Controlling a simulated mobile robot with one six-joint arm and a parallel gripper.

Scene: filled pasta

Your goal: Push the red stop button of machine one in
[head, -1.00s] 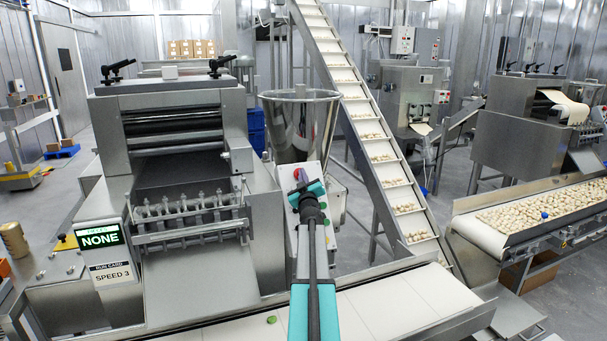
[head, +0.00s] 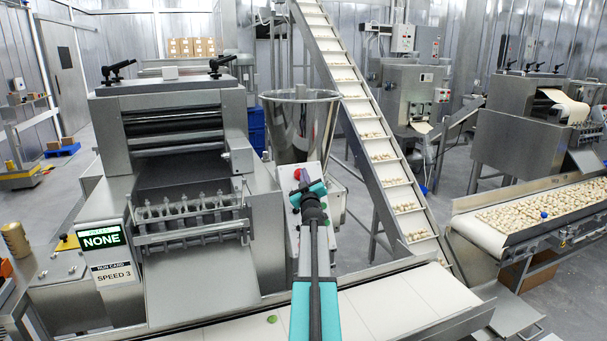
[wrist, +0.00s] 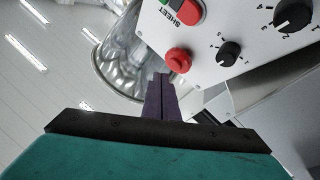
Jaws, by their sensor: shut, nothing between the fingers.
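The red stop button (wrist: 179,60) is a round red mushroom head on a white control panel (wrist: 226,58) in the wrist view. In the head view the red button (head: 298,173) shows at the upper left of the panel (head: 314,169), just beyond my gripper (head: 305,181). My gripper is shut and empty. In the wrist view its closed dark fingers (wrist: 162,97) point toward the panel, with their tips just below and left of the button. A gap shows between tips and button in the picture; whether they touch in depth I cannot tell.
A red and green switch (wrist: 188,12) marked SHEET and black knobs (wrist: 229,53) sit near the button. A steel hopper (head: 299,120) stands behind the panel. The pasta machine (head: 170,130) is on the left, and a white conveyor belt (head: 375,305) runs below my arm.

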